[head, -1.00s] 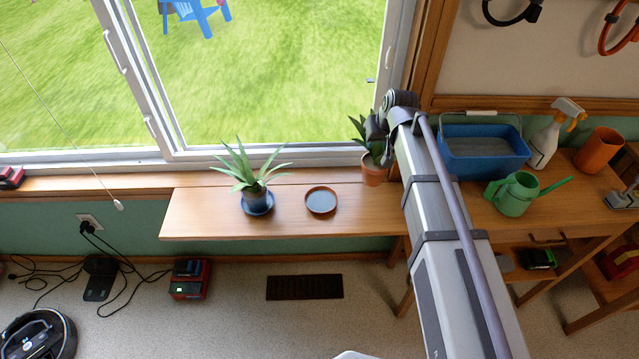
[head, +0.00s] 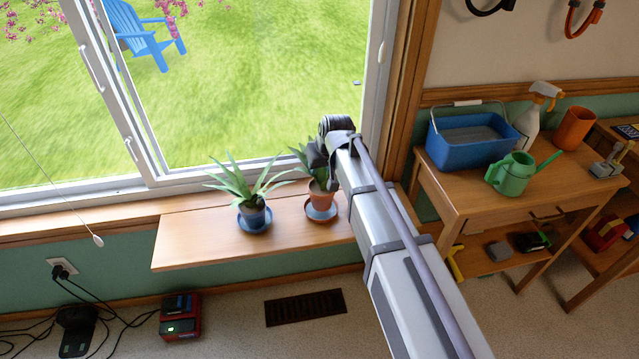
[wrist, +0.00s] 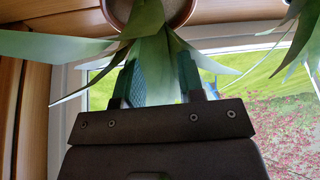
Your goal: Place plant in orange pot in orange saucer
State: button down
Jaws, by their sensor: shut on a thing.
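The plant in the orange pot (head: 322,198) is over the orange saucer (head: 320,218) on the wooden shelf in the head view. The saucer's rim shows around the pot's base; I cannot tell whether the pot touches it or hovers just above. The pot looks about upright. My gripper (head: 320,160) is at the plant's leaves, partly hidden by them and by my arm. In the wrist view, my gripper (wrist: 160,78) is shut on the plant's leaves (wrist: 150,62), with the orange pot's rim (wrist: 180,20) at the top edge.
A second plant in a blue pot (head: 254,217) stands in a blue saucer (head: 243,229) just left, its leaves close to the held plant. The window is behind. A table with a blue bucket (head: 465,150) and a green watering can (head: 512,172) stands right. The shelf's left end is clear.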

aim_at(320, 174)
notch_tip(320, 174, down, 4)
jog(key=b, duration=0.2)
jog(key=shift+r+b, duration=0.1)
jog(key=shift+b, duration=0.3)
jog(key=shift+r, duration=0.3)
jog(key=shift+f, duration=0.25)
jog(key=c, duration=0.7)
grip_release()
jog(key=shift+r, duration=0.1)
jog(key=shift+c, duration=0.2)
jog(key=p+v, duration=1.1)
jog(key=v, duration=0.1)
jog(key=shift+r+p, duration=0.2)
jog(key=shift+p, duration=0.1)
